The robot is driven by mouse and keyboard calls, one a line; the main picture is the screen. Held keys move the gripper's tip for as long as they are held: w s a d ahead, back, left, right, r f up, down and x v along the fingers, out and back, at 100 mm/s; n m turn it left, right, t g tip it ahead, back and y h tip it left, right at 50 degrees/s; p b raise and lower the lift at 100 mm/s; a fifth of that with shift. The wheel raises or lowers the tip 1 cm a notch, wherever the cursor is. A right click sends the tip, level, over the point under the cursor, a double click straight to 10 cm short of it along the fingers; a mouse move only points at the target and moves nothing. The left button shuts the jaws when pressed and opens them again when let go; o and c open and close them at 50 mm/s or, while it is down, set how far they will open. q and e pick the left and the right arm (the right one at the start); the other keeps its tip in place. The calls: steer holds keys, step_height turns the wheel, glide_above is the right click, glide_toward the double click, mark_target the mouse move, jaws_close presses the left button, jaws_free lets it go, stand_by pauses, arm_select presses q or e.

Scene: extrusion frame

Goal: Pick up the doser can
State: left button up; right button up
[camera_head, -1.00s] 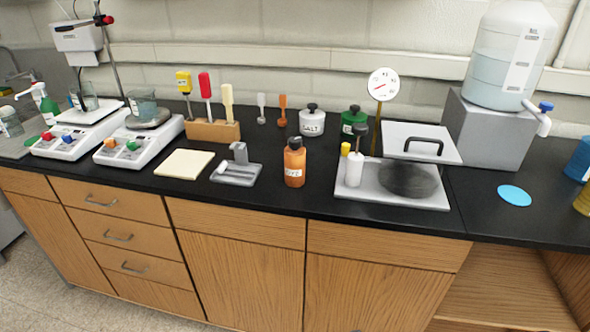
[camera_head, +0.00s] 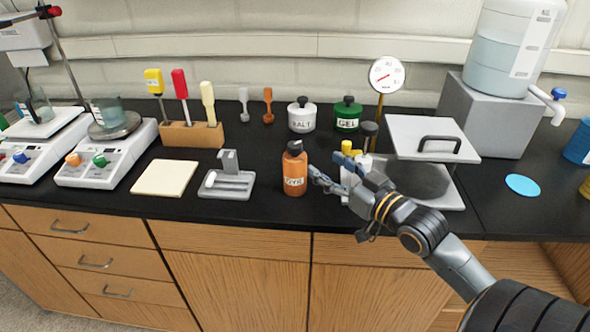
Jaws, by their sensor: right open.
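An orange bottle-like can (camera_head: 295,172) with a black cap and a white label stands upright near the front of the black counter; I take it as the doser can. The label is too small to read surely. My right gripper (camera_head: 324,166) reaches in from the lower right, just right of the can. Its fingers are apart and point left towards the can, with nothing between them. The nearer fingertip is close to the can's right side; I cannot tell whether they touch. My left gripper is out of view.
Right of the can, a grey tray (camera_head: 452,197) with a lidded, handled plate lies partly behind my right arm. A grey holder (camera_head: 226,184) stands to the left. White (camera_head: 301,117) and green (camera_head: 347,117) jars stand behind.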

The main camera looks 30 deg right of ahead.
mark_target(300, 153)
steer(key=w, duration=0.4)
steer(key=w+p, duration=0.1)
steer(key=shift+w+a+f, duration=0.15)
steer(key=shift+w+a, duration=0.25)
steer(key=w, duration=0.2)
steer(key=w+a+p, duration=0.1)
steer(key=w, duration=0.1)
steer(key=shift+w+a+f, duration=0.1)
steer(key=shift+w+f, duration=0.1)
steer(key=shift+w, duration=0.1)
steer(key=shift+c, duration=0.3)
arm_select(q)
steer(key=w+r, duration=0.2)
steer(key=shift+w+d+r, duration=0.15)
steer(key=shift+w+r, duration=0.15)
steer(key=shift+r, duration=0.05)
arm_select(e)
jaws_close()
